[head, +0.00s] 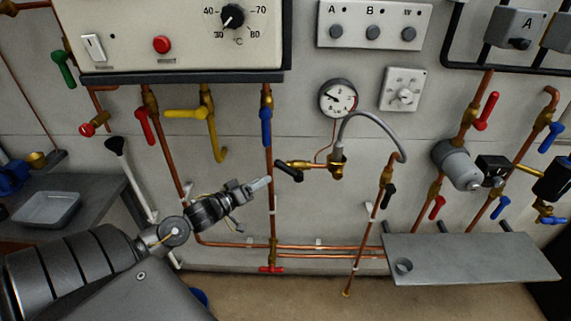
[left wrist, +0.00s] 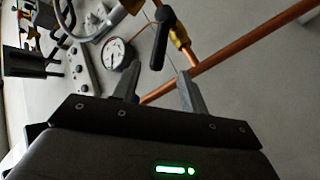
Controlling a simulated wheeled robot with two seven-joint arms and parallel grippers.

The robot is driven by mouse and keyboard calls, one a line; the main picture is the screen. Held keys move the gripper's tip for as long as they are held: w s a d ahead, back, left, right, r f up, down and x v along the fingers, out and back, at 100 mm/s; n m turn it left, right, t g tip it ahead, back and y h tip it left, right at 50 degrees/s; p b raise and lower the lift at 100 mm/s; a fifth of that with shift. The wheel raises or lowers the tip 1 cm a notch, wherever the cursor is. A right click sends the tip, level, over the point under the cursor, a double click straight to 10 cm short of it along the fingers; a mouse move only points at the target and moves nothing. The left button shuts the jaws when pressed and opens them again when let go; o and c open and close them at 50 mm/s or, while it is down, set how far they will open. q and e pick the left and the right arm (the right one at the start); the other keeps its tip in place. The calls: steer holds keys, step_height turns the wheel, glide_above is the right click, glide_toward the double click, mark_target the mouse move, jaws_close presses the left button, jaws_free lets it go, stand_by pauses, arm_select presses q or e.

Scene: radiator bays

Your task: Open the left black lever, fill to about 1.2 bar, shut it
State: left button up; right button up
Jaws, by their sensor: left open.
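The left black lever (head: 289,171) is on the brass filling valve (head: 318,165) beside the vertical copper pipe. In the left wrist view the lever (left wrist: 158,42) appears just beyond my fingertips, roughly centred between them. My left gripper (head: 262,184) is open and empty, left of and slightly below the lever, apart from it. The round pressure gauge (head: 338,98) is above the valve; its needle points to the upper left, but the figures are too small to read. The gauge also shows in the left wrist view (left wrist: 117,54). A second black lever (head: 389,195) is to the right. My right gripper is out of view.
A grey hose (head: 375,119) arches from the filling valve to the right-hand pipe. A blue lever (head: 266,127) and yellow lever (head: 219,140) hang nearby under the boiler (head: 180,35). A grey shelf (head: 470,259) juts out at lower right. Floor in front is clear.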

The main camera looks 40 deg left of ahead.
mark_target(282, 169)
arm_select(q)
steer(key=w, duration=0.3)
steer(key=w+d+p, duration=0.1)
steer(key=w, duration=0.2)
steer(key=w+p, duration=0.1)
steer(key=w, duration=0.2)
steer(key=shift+w+d+r, duration=0.15)
steer(key=shift+d+r, duration=0.05)
steer(key=shift+w+d+f+p, duration=0.15)
steer(key=shift+w+p, duration=0.15)
steer(key=shift+w, duration=0.45)
jaws_close()
